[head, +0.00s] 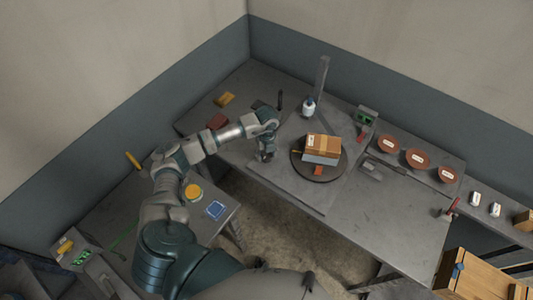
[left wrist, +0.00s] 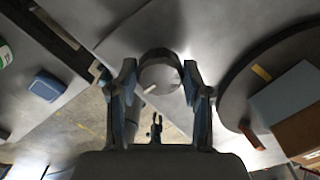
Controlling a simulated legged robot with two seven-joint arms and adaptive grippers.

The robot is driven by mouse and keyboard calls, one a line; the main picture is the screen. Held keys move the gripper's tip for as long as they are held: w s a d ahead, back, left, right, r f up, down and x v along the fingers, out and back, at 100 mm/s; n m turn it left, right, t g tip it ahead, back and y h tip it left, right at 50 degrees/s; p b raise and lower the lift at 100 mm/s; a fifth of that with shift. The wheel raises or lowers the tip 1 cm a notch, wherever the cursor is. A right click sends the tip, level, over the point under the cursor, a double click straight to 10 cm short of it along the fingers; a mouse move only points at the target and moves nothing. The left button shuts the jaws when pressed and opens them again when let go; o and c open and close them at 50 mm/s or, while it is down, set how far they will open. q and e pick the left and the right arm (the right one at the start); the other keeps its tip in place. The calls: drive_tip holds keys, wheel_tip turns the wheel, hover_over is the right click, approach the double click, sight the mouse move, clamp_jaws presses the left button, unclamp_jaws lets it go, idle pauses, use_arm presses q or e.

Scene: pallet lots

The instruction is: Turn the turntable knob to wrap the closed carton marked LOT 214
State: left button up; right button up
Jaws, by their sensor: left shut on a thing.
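A brown carton (head: 323,142) with closed top and a tape strip sits on the round dark turntable (head: 300,170). The lower part of its side is pale blue-grey; I cannot tell whether this is film. Its white label is too small to read. In the left wrist view the carton (left wrist: 301,130) and turntable (left wrist: 236,88) are at the right. My left gripper (head: 266,155) points down left of the turntable. In the left wrist view its fingers (left wrist: 161,92) are shut on the round grey knob (left wrist: 159,70), which has a pale mark. My right gripper does not show.
A mast (head: 322,80) with a white-and-dark roll (head: 308,107) stands behind the turntable. Red round lids or dishes (head: 417,159) with labels lie at the right. A green box (head: 367,116) is behind. A wooden crate (head: 480,275) stands low right. The front right tabletop is clear.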

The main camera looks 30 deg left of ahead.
sight(266, 154)
use_arm(q)
drive_tip(key=shift+w, duration=0.1)
drive_tip(key=o, duration=1.2)
drive_tip(key=shift+c, duration=0.2)
wheel_tip(266, 154, up, 12)
drive_tip(key=shift+a+f, duration=0.1)
idle(0.6)
